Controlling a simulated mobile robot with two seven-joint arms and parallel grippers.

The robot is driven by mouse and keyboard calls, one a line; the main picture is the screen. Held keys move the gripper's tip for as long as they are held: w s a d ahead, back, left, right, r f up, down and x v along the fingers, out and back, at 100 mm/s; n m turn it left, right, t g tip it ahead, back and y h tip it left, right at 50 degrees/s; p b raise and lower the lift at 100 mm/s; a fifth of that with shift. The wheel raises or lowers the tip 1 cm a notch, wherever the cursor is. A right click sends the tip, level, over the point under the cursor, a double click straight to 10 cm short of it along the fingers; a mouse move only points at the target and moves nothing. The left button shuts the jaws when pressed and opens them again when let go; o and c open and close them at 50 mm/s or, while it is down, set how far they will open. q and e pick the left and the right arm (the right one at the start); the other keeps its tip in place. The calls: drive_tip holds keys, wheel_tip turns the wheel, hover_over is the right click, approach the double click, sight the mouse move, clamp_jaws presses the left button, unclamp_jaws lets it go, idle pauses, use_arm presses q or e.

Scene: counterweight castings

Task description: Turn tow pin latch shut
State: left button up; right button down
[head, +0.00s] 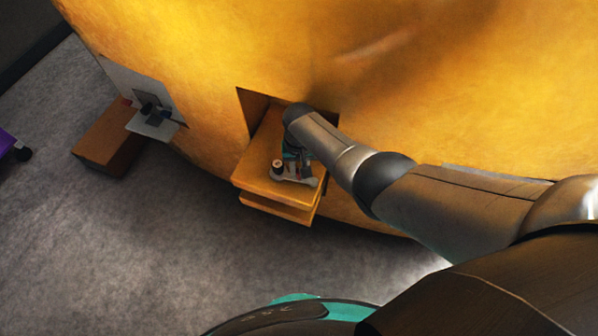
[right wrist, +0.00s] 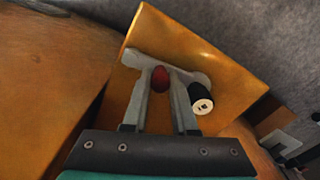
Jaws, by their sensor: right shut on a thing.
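The tow pin latch is a grey bar (right wrist: 138,57) with a red knob (right wrist: 160,78), on a yellow bracket (head: 250,172) that juts from a recess in the large yellow casting. A black cylinder with a pale end (right wrist: 201,98) stands beside the bar; it also shows in the head view (head: 277,167). My right gripper (right wrist: 162,80) reaches down over the bracket, its two fingers shut on the red knob. In the head view my right arm partly covers the gripper and latch. Whether the latch is fully shut I cannot tell. My left gripper is not in view.
The yellow casting (head: 200,50) fills the back as a curved wall. At left, a brown block (head: 107,142) stands by a grey plate with dark fittings (head: 153,125). A purple wheeled object (head: 8,145) is at the far left. Grey floor (head: 130,240) lies open at lower left.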

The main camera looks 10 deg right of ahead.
drive_tip(key=shift+w+d+m, duration=0.1)
drive_tip(key=shift+w+m, duration=0.1)
drive_tip(key=shift+m, duration=0.4)
drive_tip(key=shift+w, duration=0.1)
drive_tip(key=c, duration=0.7)
unclamp_jaws()
drive_tip(key=shift+d, duration=0.1)
drive_tip(key=shift+r+p, duration=0.35)
drive_tip(key=shift+r, duration=0.2)
wheel_tip(320, 180, up, 14)
drive_tip(key=p, duration=0.7)
